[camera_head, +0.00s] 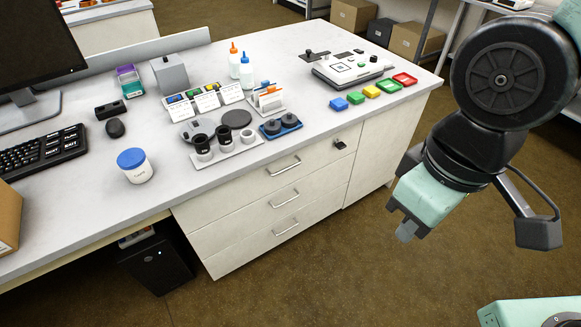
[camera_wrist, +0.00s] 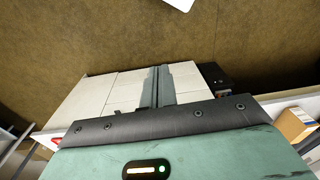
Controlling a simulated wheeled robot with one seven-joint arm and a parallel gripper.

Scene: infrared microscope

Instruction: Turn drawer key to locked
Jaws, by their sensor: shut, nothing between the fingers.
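The drawer key (camera_head: 340,144) is a small dark piece on the upper right of the white drawer cabinet (camera_head: 240,216), just below the worktop edge. Its turn position is too small to tell. My gripper (camera_head: 405,233) is to the right of the cabinet front, apart from it and over the brown floor, pointing down. In the wrist view the fingers (camera_wrist: 158,72) are together and hold nothing, with the pale cabinet fronts (camera_wrist: 90,98) behind them.
A black computer case (camera_head: 157,262) stands under the desk. The floor (camera_head: 360,270) before the drawers is clear.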

